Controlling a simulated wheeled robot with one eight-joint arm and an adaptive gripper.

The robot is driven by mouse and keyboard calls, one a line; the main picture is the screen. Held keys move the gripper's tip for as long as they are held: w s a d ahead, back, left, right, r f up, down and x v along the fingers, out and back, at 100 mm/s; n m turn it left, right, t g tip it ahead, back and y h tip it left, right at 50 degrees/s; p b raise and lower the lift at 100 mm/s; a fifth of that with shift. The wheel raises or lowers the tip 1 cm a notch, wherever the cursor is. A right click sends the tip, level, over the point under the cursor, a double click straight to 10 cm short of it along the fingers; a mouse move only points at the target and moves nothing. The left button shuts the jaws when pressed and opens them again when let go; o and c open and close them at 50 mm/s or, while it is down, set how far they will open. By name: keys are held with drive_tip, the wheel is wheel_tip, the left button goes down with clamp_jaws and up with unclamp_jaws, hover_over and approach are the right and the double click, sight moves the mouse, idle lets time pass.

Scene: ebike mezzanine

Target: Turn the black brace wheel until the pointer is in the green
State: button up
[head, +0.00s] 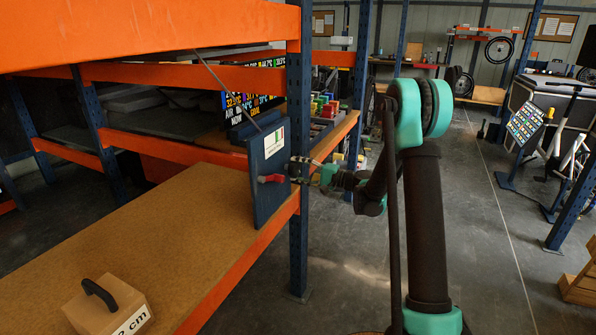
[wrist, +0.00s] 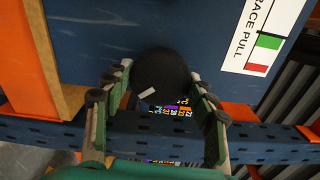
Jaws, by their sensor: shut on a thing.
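The black brace wheel (wrist: 165,72) sits on the blue panel (wrist: 95,30) in the wrist view, with a small pale mark on its face. My gripper (wrist: 160,80) has one finger on each side of the wheel and is shut on it. In the head view my gripper (head: 305,171) reaches the right side of the blue panel (head: 262,205), where the wheel is hard to make out. The scale label (wrist: 265,38) reads "...ACE PULL" and has green and red bands. I cannot make out the pointer against the bands.
A red piece (head: 271,178) shows at the panel's left face. A wooden shelf (head: 120,225) with orange beams holds a box with a black handle (head: 110,308). A display board (head: 235,100) stands behind.

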drive_tip(key=o, duration=1.2)
drive_tip(key=shift+c, duration=0.2)
drive_tip(key=shift+d, duration=0.1)
drive_tip(key=v, duration=1.2)
drive_tip(key=s+d+f+n+h, duration=0.1)
drive_tip(key=s+d+f+h, duration=0.3)
drive_tip(key=s, duration=0.7)
drive_tip(key=s+d+f+n+g+h, duration=0.1)
drive_tip(key=s+d+f+n+h, duration=0.1)
drive_tip(key=s+d+f+h, duration=0.2)
drive_tip(key=s+d+f+n+g+h, duration=0.1)
drive_tip(key=s+d+f+h, duration=0.3)
drive_tip(key=s, duration=1.4)
drive_tip(key=d+n+h, duration=0.1)
drive_tip(key=d+h, duration=0.3)
drive_tip(key=h, duration=0.1)
drive_tip(key=shift+s+d, duration=0.15)
drive_tip(key=shift+s, duration=0.15)
